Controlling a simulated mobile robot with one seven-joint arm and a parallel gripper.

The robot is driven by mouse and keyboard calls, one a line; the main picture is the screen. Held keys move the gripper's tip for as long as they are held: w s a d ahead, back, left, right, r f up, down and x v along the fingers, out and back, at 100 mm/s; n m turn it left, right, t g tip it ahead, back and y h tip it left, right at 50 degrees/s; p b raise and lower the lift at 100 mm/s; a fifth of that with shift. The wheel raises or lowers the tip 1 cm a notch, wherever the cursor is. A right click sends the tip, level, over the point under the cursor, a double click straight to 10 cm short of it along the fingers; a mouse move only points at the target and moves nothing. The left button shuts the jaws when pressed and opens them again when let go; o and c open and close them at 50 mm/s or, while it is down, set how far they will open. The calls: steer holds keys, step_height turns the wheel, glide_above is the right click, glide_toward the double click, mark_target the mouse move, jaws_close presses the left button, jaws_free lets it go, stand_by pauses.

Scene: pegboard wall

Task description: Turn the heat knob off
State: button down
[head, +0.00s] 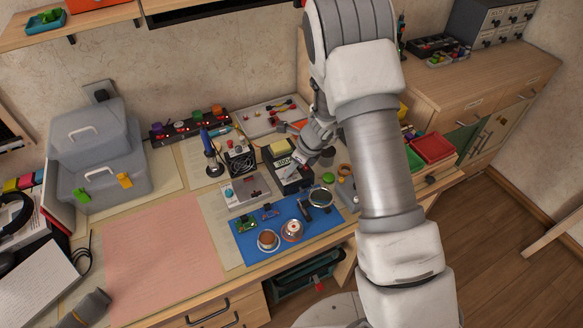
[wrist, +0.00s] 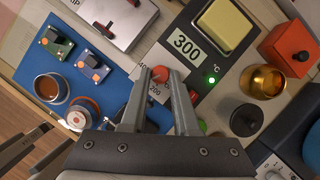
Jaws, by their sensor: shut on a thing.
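The soldering station (wrist: 200,30) is a dark box whose display reads 300 °C, with a green light (wrist: 212,79) lit beside it. Its heat knob (wrist: 160,75) is a small orange-red knob on a pale dial plate with printed numbers, 400 and 200 among them. My gripper (wrist: 161,72) is shut on the knob, one finger on each side; the fingers hide part of the dial. In the head view the station (head: 286,175) stands at the middle of the bench and my gripper (head: 299,157) reaches it from the right; the knob is hidden there.
A blue mat (head: 262,248) with small parts lies in front of the station. A brass pot (wrist: 266,82) and an orange box (wrist: 290,47) are close on the right in the wrist view. A soldering iron in its stand (head: 211,158) is behind left. The pink sheet (head: 160,255) is clear.

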stand_by(0.3)
steer(key=n, duration=0.1)
steer(key=n+g, duration=0.1)
steer(key=n, duration=0.2)
steer(key=shift+w+d+n+g+y, duration=0.15)
steer(key=shift+w+n+g+y, duration=0.15)
steer(key=shift+n+g, duration=0.1)
steer(key=n+g, duration=0.1)
steer(key=n, duration=0.1)
steer(key=n+g, duration=0.1)
steer(key=n, duration=0.2)
steer(key=shift+w+n, duration=0.2)
steer(key=shift+n, duration=0.1)
steer(key=n, duration=0.2)
steer(key=n+g+h+b, duration=0.1)
steer(key=n, duration=0.1)
steer(key=shift+w+f+n+g, duration=0.1)
steer(key=shift+w+n+g, duration=0.05)
steer(key=shift+n+g, duration=0.15)
steer(key=n, duration=0.1)
steer(key=n+h+b, duration=0.1)
steer(key=n, duration=0.1)
steer(key=n+g, duration=0.1)
steer(key=shift+w+a+n+h, duration=0.1)
steer(key=shift+a+n+h, duration=0.2)
steer(key=shift+a+n, duration=0.1)
steer(key=shift+b, duration=0.3)
steer(key=c, duration=0.7)
jaws_free()
steer(key=shift+o, duration=0.2)
